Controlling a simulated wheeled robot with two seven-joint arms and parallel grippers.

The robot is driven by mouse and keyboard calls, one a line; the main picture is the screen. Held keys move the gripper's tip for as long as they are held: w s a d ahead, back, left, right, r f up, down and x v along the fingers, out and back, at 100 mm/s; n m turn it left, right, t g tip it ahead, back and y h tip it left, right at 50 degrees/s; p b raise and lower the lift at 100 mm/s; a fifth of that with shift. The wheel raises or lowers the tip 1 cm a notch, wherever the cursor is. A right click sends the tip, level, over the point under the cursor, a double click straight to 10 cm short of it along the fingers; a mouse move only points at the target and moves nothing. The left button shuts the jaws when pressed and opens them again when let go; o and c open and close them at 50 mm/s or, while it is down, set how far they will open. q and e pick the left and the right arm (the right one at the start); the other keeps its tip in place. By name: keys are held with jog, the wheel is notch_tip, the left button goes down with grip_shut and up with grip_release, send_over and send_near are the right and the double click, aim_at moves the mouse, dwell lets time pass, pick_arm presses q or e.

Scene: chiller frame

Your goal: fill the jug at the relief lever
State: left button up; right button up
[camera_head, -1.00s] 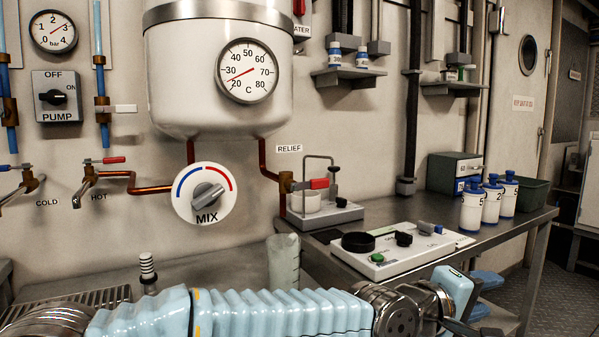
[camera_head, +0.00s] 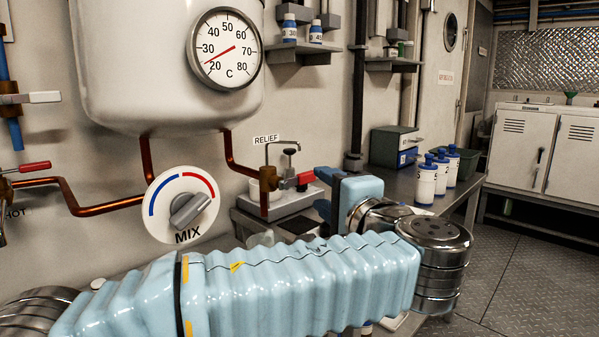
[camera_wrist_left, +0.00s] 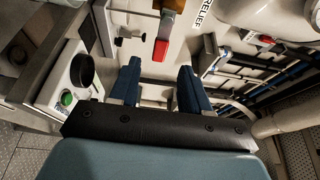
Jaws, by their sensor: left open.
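The relief lever has a red handle (camera_head: 305,179) on a brass valve below the RELIEF label. In the left wrist view the red handle (camera_wrist_left: 160,50) lies just ahead of the gap between my fingertips. My left gripper (camera_head: 322,191) is open, its blue fingers close to the handle's end; no grip on it shows. Both fingers also show in the left wrist view (camera_wrist_left: 159,70), spread and empty. The clear jug (camera_head: 262,239) stands below the relief valve, mostly hidden behind my left arm. Its fill cannot be told. My right gripper is out of view.
A balance-like device (camera_head: 295,203) stands behind the lever. The MIX dial (camera_head: 181,204) and white tank (camera_head: 150,70) are at left. Blue-capped bottles (camera_head: 426,182) stand on the bench at right. A white panel with a black knob (camera_wrist_left: 82,70) lies beside my gripper.

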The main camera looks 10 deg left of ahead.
aim_at(309, 179)
pick_arm(q)
jog(key=p+x, duration=0.1)
jog(key=x, duration=0.8)
jog(key=shift+w+a, duration=0.2)
jog(key=shift+w, duration=0.1)
grip_shut()
